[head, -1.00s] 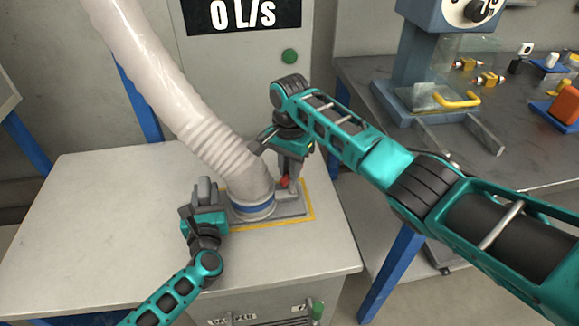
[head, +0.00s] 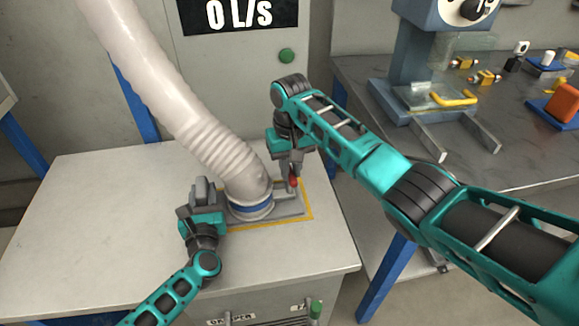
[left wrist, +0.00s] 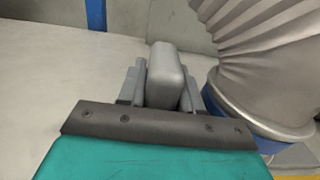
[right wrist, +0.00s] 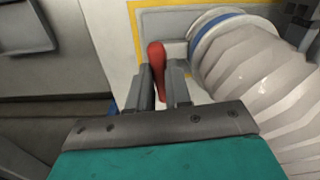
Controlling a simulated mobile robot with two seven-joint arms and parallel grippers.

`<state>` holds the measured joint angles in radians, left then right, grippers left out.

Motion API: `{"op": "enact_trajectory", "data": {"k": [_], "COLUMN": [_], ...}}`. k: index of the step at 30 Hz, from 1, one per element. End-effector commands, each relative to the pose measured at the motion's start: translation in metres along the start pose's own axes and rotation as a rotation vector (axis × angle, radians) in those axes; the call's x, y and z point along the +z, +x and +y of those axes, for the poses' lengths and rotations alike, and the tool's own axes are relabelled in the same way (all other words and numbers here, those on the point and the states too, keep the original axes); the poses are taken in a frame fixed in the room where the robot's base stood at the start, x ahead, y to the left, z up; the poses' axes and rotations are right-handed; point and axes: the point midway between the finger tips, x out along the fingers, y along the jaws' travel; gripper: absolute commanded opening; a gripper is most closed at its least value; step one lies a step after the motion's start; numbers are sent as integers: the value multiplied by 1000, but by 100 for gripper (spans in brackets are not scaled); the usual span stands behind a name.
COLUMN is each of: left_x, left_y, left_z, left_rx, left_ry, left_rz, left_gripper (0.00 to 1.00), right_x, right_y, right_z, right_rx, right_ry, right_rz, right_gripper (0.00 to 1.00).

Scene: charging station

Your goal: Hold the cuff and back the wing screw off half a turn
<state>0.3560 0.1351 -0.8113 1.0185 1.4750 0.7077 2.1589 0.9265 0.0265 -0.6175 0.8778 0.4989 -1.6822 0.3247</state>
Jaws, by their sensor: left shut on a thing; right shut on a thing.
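The cuff is the blue-banded collar (head: 252,208) at the bottom of the pale ribbed hose, seated on a grey plate. The left wrist view also shows the blue band (left wrist: 250,122). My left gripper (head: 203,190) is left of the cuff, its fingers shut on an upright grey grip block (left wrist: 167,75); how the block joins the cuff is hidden. The red wing screw (right wrist: 157,62) stands beside the cuff, right of it in the head view. My right gripper (right wrist: 165,90) is shut on the screw, with its red end showing between and beyond the fingers.
A yellow border (head: 310,211) surrounds the plate on the pale bench top (head: 90,220). The hose (head: 150,75) rises to the upper left. A display above reads 0 L/s (head: 240,14). A dark side table (head: 400,130) with a press stands right, behind my right arm.

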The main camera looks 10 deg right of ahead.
Motion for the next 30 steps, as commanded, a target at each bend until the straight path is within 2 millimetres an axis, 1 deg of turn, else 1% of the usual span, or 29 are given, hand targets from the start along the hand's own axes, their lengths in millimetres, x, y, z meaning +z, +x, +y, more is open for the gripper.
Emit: {"op": "enact_trajectory", "data": {"k": [6, 15, 22, 30], "left_x": [0, 0, 0, 0], "left_y": [0, 0, 0, 0], "left_z": [0, 0, 1, 1], "left_rx": [1, 1, 1, 1], "left_ry": [0, 1, 1, 1], "left_rz": [1, 1, 1, 1], "left_gripper": [0, 0, 0, 0], "right_x": [0, -1, -2, -2], "right_y": [0, 0, 0, 0], "right_z": [2, 4, 5, 5], "right_rx": [0, 0, 0, 0], "right_ry": [-206, -455, -585, -655], "right_rz": [1, 1, 0, 0], "right_gripper": [0, 0, 0, 0]}}
